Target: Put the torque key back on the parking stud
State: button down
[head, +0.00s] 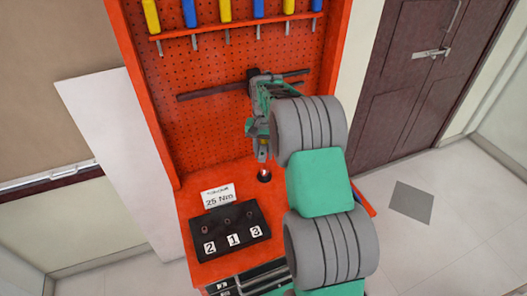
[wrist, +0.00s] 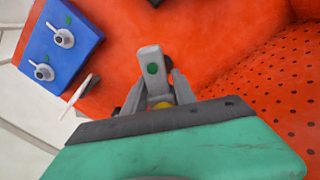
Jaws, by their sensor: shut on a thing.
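My gripper (head: 262,154) points down over the red bench top, near the pegboard. In the wrist view its dark fingers (wrist: 157,92) are shut on a grey key-like piece (wrist: 151,60) with a green dot, which I take for the torque key. A bit of yellow shows between the fingers, below the grey piece. In the head view a small dark round fitting (head: 264,177) sits on the bench just under the gripper. It may be the parking stud; I cannot tell whether the held piece touches it. The piece's lower end is hidden in the wrist view.
A black block (head: 235,220) marked 2, 1, 3 stands at the bench front, with a 25 Nm card (head: 218,196) behind it. A blue panel (wrist: 80,22) carries two grey knobs with green dots; a white rod (wrist: 80,92) is beside it. A dark rail (head: 215,88) crosses the pegboard.

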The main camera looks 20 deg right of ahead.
jog(key=c, duration=0.9)
grip_release()
notch_tip(320, 180, up, 8)
jog(key=shift+f+b, duration=0.1)
jog(key=shift+b, duration=0.75)
jog(key=s+a+r+n+t, duration=0.1)
jog(key=s+a+r+n, duration=0.1)
jog(key=s+a+r, duration=0.25)
jog(key=s+a+n+t, duration=0.1)
jog(key=s+a, duration=0.1)
jog(key=s, duration=0.4)
jog(key=s+a+f+n+t, duration=0.1)
jog(key=s+a, duration=0.1)
jog(key=s, duration=0.5)
jog(key=s+a+n+t, duration=0.1)
jog(key=s+a+n, duration=0.1)
jog(key=s, duration=0.5)
jog(key=shift+s+a+f, duration=0.1)
jog(key=shift+a+f, duration=0.1)
jog(key=shift+a, duration=0.4)
